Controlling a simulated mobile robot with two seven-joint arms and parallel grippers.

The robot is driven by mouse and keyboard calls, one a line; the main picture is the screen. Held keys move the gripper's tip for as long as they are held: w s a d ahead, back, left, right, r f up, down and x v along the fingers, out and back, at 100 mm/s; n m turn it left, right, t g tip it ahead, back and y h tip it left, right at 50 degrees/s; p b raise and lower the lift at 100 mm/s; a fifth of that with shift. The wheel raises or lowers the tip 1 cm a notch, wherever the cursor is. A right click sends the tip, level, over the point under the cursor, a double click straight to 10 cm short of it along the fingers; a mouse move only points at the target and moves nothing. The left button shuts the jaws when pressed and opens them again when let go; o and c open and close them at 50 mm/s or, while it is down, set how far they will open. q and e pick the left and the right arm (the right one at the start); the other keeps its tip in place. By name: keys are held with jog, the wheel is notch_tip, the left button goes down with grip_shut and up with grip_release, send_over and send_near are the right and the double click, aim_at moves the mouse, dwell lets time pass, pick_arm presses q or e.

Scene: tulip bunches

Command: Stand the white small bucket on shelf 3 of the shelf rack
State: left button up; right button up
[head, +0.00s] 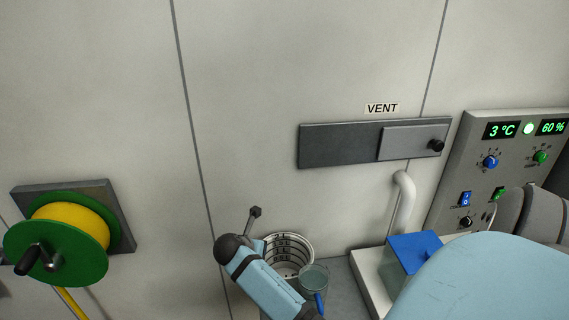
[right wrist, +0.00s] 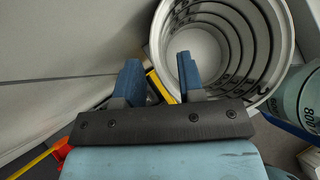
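The white small bucket (head: 302,244) stands at the bottom middle of the head view, with dark graduation rings inside. In the right wrist view the bucket (right wrist: 285,30) fills the upper right, its open mouth toward the camera. My right gripper (right wrist: 160,75) is open, with two blue fingers apart. The right finger overlaps the bucket's mouth and the left finger lies outside its left edge. I cannot tell whether either finger touches the wall. My left gripper and the shelf rack are not in view.
A clear graduated beaker (head: 315,277) stands close to the bucket's right. A blue-lidded box (head: 410,262) and a white pipe (head: 404,205) are further right. A control panel (head: 510,170) stands at right. A green hose reel (head: 60,250) hangs on the left wall.

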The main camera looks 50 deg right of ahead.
jog(key=p+x, duration=0.1)
jog(key=x, duration=0.4)
jog(key=shift+w+d, duration=0.1)
jog(key=shift+c, duration=0.5)
grip_shut()
